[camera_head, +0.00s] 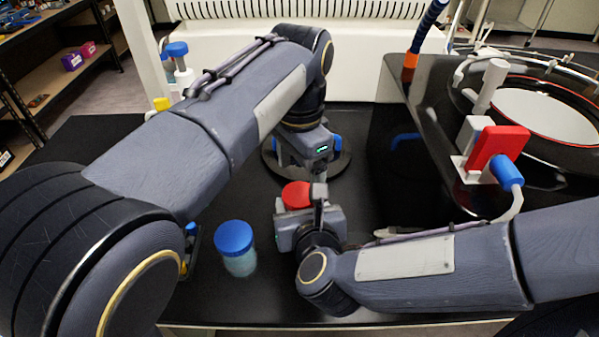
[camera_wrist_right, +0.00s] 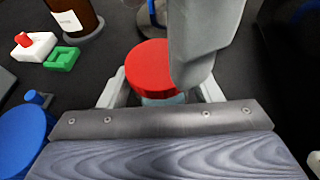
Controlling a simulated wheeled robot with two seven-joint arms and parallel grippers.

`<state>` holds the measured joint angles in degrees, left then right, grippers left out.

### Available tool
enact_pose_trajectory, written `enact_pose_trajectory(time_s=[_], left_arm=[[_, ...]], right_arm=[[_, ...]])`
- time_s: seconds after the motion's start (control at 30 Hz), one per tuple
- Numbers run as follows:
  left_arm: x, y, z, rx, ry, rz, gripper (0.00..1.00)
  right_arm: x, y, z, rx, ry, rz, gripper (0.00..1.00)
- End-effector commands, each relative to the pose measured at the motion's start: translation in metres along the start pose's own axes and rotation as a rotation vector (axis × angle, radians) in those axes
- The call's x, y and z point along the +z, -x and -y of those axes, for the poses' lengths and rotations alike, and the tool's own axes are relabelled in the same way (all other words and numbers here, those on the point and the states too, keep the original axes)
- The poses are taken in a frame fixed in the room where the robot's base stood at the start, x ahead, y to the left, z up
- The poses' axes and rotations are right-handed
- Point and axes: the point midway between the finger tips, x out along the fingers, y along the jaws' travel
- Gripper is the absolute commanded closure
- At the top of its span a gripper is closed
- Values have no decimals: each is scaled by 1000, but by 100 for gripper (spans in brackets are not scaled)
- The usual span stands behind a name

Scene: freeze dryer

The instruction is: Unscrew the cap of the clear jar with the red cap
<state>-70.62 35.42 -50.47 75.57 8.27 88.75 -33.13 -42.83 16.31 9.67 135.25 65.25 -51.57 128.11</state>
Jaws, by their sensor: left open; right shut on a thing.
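The clear jar's red cap (camera_head: 296,195) shows at the middle of the bench in the head view, and fills the centre of the right wrist view (camera_wrist_right: 148,68). A small part of the clear jar (camera_wrist_right: 165,99) shows below the cap; the rest is hidden. My right gripper (camera_head: 308,228) is shut around the jar's body, with a finger on each side beneath the cap. My left gripper (camera_head: 317,178) reaches down from above, open, close to the cap. A grey finger-like part stands in front of the cap's right side in the wrist view; contact cannot be told.
A blue-capped jar (camera_head: 238,248) stands to the left on the black bench. The freeze dryer (camera_head: 425,150) with its red-handled valve (camera_head: 497,148) is at the right. A brown bottle (camera_wrist_right: 76,18) and a green block (camera_wrist_right: 62,59) show in the wrist view.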

Motion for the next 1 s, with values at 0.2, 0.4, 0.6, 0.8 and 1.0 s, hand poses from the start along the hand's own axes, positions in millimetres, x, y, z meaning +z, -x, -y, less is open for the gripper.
enact_pose_trajectory(time_s=[0.2, 0.4, 0.6, 0.8, 1.0], left_arm=[[0, 0, 0, 0, 0, 0, 20], [0, 0, 0, -1, 0, 0, 20], [0, 2, 0, -1, 0, 0, 20], [0, 8, 0, -1, 0, 0, 20], [0, 12, 0, -1, 1, 0, 18]], right_arm=[[0, 0, 0, 0, 0, 1, 17], [0, 0, 0, 0, 0, 1, 17], [2, 12, -1, 3, 1, 4, 17], [3, 46, -1, 4, 0, 5, 17], [2, 72, 0, 2, 0, 3, 17]])
